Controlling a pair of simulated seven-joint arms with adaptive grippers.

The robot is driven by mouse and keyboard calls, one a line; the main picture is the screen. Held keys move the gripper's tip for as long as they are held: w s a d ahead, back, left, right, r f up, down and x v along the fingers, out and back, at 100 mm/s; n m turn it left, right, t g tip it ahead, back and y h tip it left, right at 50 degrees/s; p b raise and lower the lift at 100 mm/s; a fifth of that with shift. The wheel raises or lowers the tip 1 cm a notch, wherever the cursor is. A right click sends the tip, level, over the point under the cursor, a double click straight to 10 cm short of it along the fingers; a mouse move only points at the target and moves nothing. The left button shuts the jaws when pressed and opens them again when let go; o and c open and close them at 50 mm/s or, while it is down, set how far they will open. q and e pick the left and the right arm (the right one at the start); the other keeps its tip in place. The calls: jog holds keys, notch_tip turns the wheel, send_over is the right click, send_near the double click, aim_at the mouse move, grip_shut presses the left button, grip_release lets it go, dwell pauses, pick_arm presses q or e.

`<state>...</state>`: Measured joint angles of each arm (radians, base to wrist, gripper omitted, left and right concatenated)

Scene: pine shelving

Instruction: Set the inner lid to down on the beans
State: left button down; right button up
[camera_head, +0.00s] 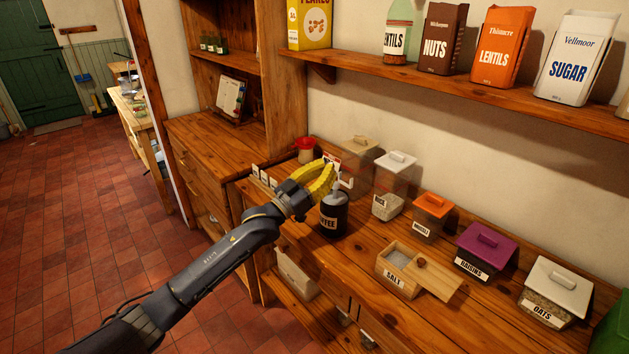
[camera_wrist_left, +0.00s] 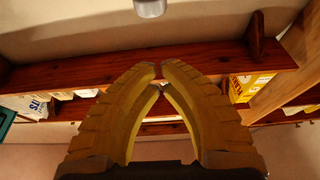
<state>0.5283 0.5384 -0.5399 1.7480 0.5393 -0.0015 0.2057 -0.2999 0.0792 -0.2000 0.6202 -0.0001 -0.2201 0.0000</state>
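No container with a readable beans label shows, and I cannot pick out the inner lid. My left gripper (camera_head: 331,168) is above and just behind the dark coffee jar (camera_head: 333,216), which stands upright on the counter. Its yellow fingers lean together at the tips in the left wrist view (camera_wrist_left: 160,67), with nothing visible between them. The fingers partly cover a small container with a red and white label (camera_head: 332,160) behind. Clear bins with a beige lid (camera_head: 362,146) and a white lid (camera_head: 398,158) stand to the right. My right gripper is out of view.
On the counter (camera_head: 350,262) are an orange-lidded bin (camera_head: 432,207), a purple raisins bin (camera_head: 487,243), an oats bin (camera_head: 558,280) and a salt box (camera_head: 398,260) with its wooden lid (camera_head: 437,277) aslant. The shelf (camera_head: 480,92) above holds several packages. A red-topped jar (camera_head: 305,145) stands farther left.

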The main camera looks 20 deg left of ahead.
aim_at(330, 200)
pick_arm(q)
jog(key=shift+w+d+f, duration=0.5)
jog(key=shift+w+f, duration=0.25)
jog(key=shift+f, duration=0.95)
jog(key=shift+f, duration=0.1)
